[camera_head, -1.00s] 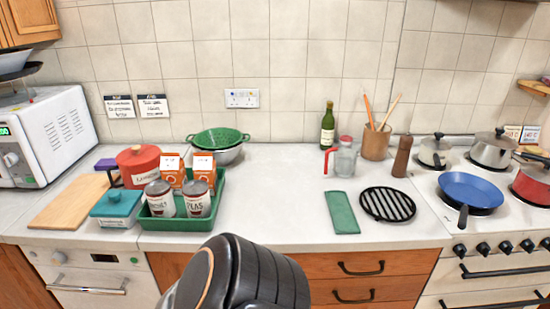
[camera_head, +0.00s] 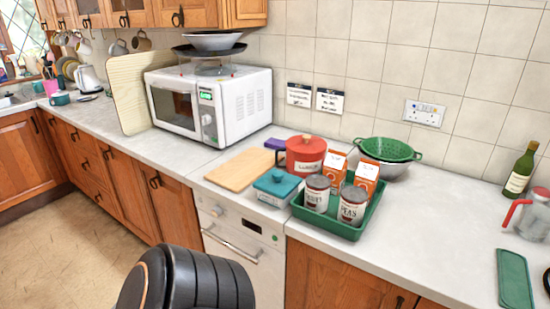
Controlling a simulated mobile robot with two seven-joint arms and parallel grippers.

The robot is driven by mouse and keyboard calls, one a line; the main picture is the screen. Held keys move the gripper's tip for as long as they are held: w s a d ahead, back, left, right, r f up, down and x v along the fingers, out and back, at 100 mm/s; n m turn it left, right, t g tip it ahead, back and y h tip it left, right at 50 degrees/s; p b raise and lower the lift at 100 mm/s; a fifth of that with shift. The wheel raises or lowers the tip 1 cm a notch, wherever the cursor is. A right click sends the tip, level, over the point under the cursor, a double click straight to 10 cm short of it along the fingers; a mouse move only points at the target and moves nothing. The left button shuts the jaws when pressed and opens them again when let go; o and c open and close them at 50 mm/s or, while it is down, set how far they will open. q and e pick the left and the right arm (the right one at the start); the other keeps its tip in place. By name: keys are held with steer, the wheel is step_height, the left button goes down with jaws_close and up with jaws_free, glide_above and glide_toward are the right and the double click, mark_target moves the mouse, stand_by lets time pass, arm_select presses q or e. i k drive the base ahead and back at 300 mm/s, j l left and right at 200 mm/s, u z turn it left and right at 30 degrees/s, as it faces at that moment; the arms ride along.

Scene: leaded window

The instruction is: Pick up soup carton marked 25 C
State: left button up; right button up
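Two orange and white cartons stand upright in a green tray (camera_head: 345,231) on the counter. The left carton (camera_head: 337,168) is next to a red pot, and the right carton (camera_head: 367,172) is close beside it. Their lower parts are partly hidden behind two tins. Any number on the cartons is too small to read, so I cannot tell which is marked 25 C. A dark part of my own arm shows at the bottom edge, well short of the tray. Neither gripper is in view.
Two tins (camera_head: 317,193) stand at the tray's front. Around the tray are a red pot (camera_head: 306,156), a teal box (camera_head: 278,187), a wooden board (camera_head: 241,170) and a green colander (camera_head: 389,150). The counter right of the tray is mostly clear. A microwave (camera_head: 212,105) stands further left.

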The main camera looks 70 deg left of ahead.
mark_target(335, 166)
steer(key=u, duration=1.55)
